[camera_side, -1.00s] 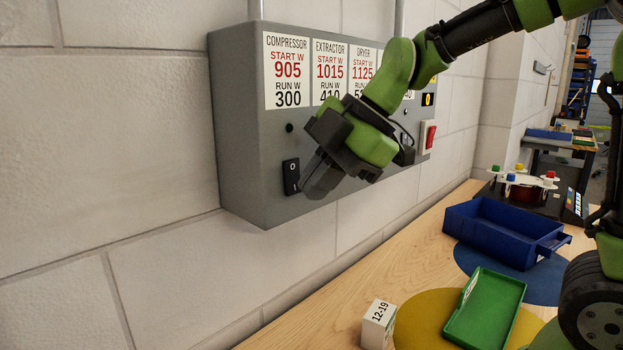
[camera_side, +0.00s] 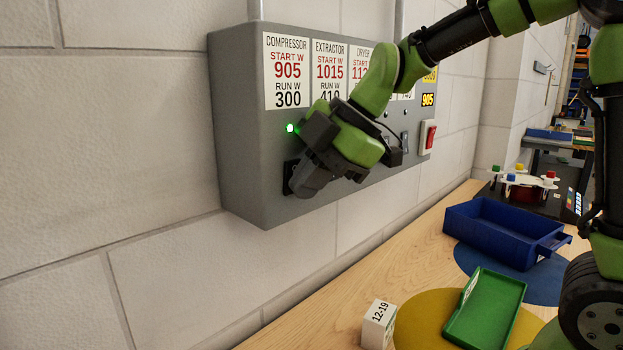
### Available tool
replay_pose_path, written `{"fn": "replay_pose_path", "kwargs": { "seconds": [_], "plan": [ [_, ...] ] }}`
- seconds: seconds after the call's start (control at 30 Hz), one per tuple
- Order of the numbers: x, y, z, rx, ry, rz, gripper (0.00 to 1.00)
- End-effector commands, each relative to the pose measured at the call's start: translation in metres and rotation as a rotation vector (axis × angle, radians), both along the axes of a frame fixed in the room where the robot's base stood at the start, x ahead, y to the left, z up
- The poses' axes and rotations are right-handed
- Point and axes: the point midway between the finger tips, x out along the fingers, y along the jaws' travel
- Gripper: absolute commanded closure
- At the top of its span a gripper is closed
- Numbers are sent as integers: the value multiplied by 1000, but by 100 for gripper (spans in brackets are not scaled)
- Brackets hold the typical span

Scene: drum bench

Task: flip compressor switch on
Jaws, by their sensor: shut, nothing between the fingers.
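The compressor switch (camera_side: 289,178) is a black rocker low on the left of the grey wall box (camera_side: 238,130), under the COMPRESSOR label (camera_side: 287,72). My gripper (camera_side: 302,190) is shut and empty. Its tip is at the switch and hides most of it, so I cannot see which way the rocker is tipped or whether they touch. The small lamp (camera_side: 290,128) above the switch glows green. The yellow display (camera_side: 428,100) at the right of the box reads 905.
A red switch (camera_side: 428,137) is at the box's right end. My arm covers part of the other labels and switches. On the bench below are a white block marked 12-19 (camera_side: 378,325), a green tray (camera_side: 517,284) and a blue bin (camera_side: 476,237).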

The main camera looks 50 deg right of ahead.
Motion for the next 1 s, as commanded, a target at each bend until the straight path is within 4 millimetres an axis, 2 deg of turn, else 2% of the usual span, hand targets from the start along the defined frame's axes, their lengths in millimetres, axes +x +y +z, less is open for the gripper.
{"fn": "replay_pose_path", "kwargs": {
  "seconds": [0.2,0.57,0.67,0.83,1.0],
  "plan": [
    [5,0,3,-5,-4,2,100],
    [0,0,14,-1,-3,-2,100],
    [-10,0,10,-3,6,-1,100],
    [-43,0,-1,-4,37,4,100],
    [-70,-17,29,-5,31,-1,100]
  ]
}}
